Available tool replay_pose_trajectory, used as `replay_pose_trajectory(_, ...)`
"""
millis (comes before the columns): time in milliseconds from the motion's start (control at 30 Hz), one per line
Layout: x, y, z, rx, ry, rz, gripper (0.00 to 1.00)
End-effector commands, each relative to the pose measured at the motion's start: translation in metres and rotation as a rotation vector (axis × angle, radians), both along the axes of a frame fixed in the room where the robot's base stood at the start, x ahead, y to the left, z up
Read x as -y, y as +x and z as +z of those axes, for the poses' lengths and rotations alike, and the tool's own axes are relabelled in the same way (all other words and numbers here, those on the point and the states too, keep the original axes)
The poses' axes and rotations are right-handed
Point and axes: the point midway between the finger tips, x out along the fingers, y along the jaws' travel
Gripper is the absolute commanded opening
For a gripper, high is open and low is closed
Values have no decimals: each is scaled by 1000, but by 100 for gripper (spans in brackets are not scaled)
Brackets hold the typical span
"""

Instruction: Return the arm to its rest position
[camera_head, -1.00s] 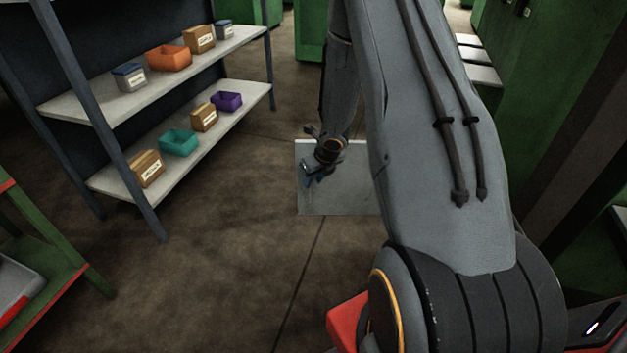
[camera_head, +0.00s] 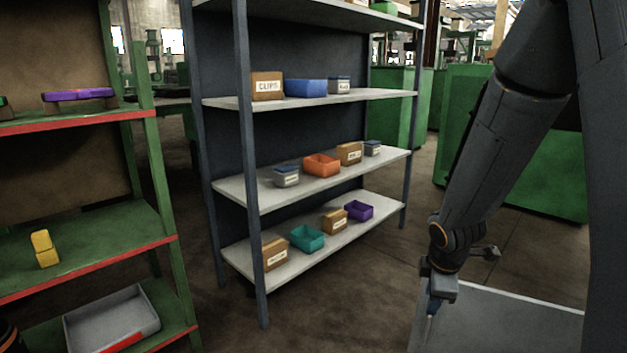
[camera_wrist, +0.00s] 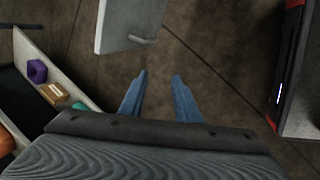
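My gripper (camera_wrist: 159,82) shows in the wrist view with its two blue fingers apart and nothing between them, pointing down over the bare floor. In the head view my gripper (camera_head: 432,308) hangs at the end of my arm at the lower right, seen small and from the side, near the left edge of a grey flat panel (camera_head: 520,320). My arm reaches down from the upper right. No held object shows in either view.
A grey shelf unit (camera_head: 240,190) with boxes and bins stands left of my arm. A green rack (camera_head: 165,215) with red edges stands at the far left. Green cabinets (camera_head: 545,165) stand behind my arm. The brown floor (camera_head: 350,290) between shelf and gripper is clear.

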Motion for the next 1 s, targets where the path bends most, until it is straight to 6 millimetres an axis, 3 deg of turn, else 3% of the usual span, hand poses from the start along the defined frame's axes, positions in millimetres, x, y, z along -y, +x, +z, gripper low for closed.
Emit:
replay_pose_trajectory(33, -10, -13, 13, 11, 50, -133, 30)
replay_pose_trajectory(200, -39, -58, 37, 17, 217, -576, 30)
replay_pose_trajectory(600, -86, -131, 62, -16, 464, -1235, 30)
replay_pose_trajectory(1000, -177, -160, 66, -131, 415, -1024, 30)
